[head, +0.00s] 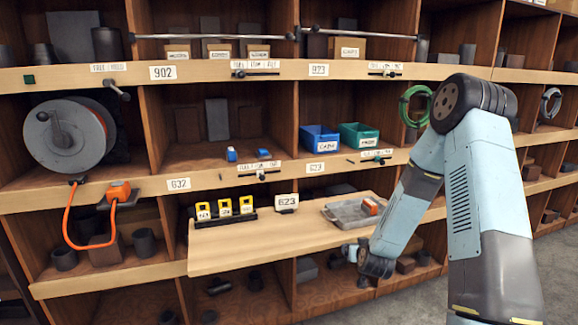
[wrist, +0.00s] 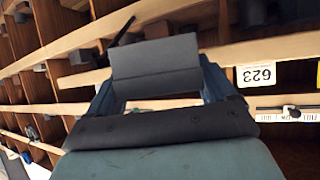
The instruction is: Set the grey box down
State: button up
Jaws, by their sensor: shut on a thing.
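The grey box (wrist: 155,66) is a dark grey block in the wrist view. It sits between the two blue-grey fingers of my gripper (wrist: 157,82), which is shut on it. A shelf edge shows behind the box in that view, and I cannot tell whether the box touches anything below. In the head view the end of my arm is low at the front right of the pull-out wooden board (head: 235,258). The held box cannot be clearly made out there.
Blue (head: 320,140) and green bins (head: 358,136) stand on the shelf above. An orange cable (head: 70,225) hangs left.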

jog(key=s+f, duration=0.5)
jog(key=f, duration=0.2)
jog(key=shift+s+f, duration=0.15)
jog(key=shift+s, duration=0.25)
jog(key=shift+a, duration=0.15)
